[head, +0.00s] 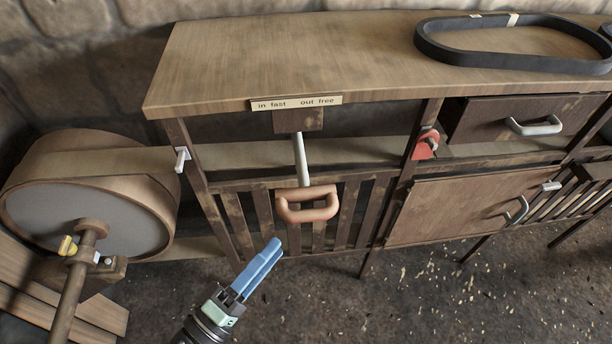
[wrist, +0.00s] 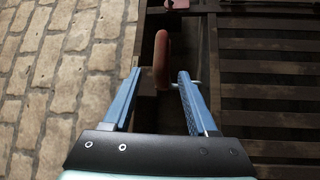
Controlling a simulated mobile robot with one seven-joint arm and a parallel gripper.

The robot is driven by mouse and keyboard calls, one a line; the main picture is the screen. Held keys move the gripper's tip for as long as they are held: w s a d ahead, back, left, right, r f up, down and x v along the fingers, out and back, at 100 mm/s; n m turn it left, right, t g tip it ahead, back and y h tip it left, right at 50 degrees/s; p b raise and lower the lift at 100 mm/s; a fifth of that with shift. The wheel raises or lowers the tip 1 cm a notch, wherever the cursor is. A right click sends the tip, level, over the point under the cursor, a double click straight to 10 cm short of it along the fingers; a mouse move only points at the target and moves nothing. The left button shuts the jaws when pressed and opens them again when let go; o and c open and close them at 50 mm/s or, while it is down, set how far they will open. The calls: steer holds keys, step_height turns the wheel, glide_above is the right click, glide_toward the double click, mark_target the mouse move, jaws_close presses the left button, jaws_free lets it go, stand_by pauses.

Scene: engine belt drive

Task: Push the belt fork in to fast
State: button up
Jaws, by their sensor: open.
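The belt fork's handle is an orange-brown loop (head: 307,204) on a pale rod (head: 301,160). The rod comes out from a wooden block under the bench top, below a label plate (head: 296,103) reading "in fast" and "out free". My gripper (head: 272,252) has blue fingers and is in front of and below-left of the handle in the head view. In the wrist view the handle (wrist: 161,58) appears between and just beyond the two open fingertips (wrist: 159,74). I cannot tell whether a finger touches it. The gripper holds nothing.
A large drum (head: 85,215) with a flat belt stands at the left. A red lever piece (head: 426,146) is on the post to the right. A black belt loop (head: 515,65) lies on the bench top. A slatted guard (head: 346,215) is behind the handle. The floor in front is open.

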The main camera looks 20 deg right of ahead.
steer(key=p+x, duration=0.2)
steer(key=x, duration=1.1)
steer(key=c, duration=0.8)
jaws_close()
